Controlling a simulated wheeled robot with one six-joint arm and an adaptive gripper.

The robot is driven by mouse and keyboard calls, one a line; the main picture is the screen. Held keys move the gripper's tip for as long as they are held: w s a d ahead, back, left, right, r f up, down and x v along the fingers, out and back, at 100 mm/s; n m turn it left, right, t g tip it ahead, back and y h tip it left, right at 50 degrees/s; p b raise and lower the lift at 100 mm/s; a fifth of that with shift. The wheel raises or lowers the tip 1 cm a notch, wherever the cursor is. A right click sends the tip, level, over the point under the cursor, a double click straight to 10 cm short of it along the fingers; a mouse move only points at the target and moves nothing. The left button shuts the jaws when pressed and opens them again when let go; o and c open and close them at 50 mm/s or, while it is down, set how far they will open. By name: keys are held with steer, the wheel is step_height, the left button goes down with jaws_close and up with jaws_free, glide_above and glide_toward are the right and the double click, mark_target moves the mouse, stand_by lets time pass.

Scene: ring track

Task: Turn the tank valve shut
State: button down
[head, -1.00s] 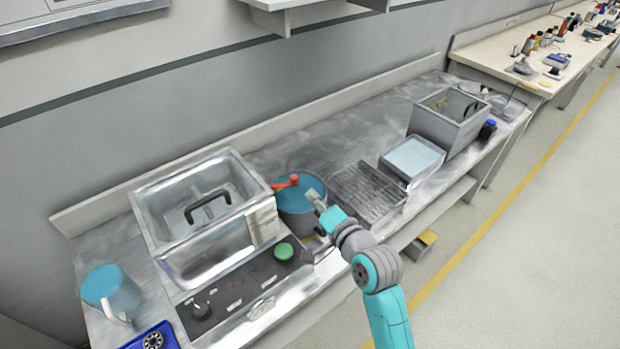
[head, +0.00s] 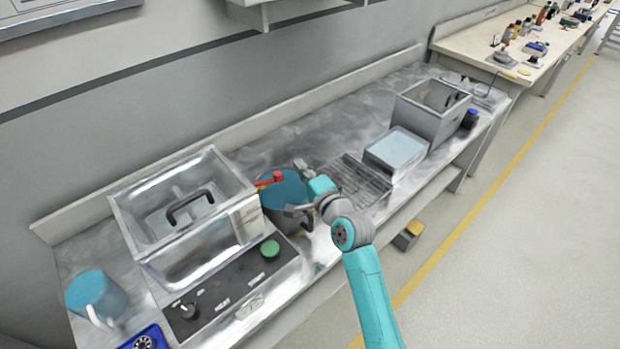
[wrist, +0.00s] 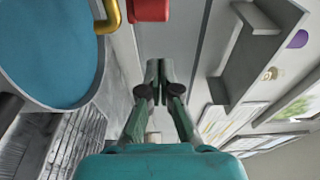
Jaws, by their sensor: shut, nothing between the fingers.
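The tank is a shiny metal box (head: 150,215) with a black-handled lid, on the left of the bench. Its valve has a red lever (head: 268,180) on the right side, over a grey pot (head: 272,214) of blue liquid. In the wrist view the red lever (wrist: 150,9) is cut off by the top edge, beside a brass spout (wrist: 108,18). My gripper (head: 299,167) is just right of the lever in the head view, over the pot's far right side. In the wrist view its fingertips (wrist: 158,70) are together and empty, apart from the lever.
A wire rack (head: 358,182), a pale-topped tray (head: 397,147) and a grey box (head: 425,115) stand to the right. A jug (head: 95,297) is at the left. A shelf (head: 250,12) overhangs the wall.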

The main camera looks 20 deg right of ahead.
steer(key=shift+s+a, duration=0.3)
steer(key=shift+a, duration=0.65)
steer(key=shift+s+a, duration=0.25)
steer(key=shift+a, duration=0.7)
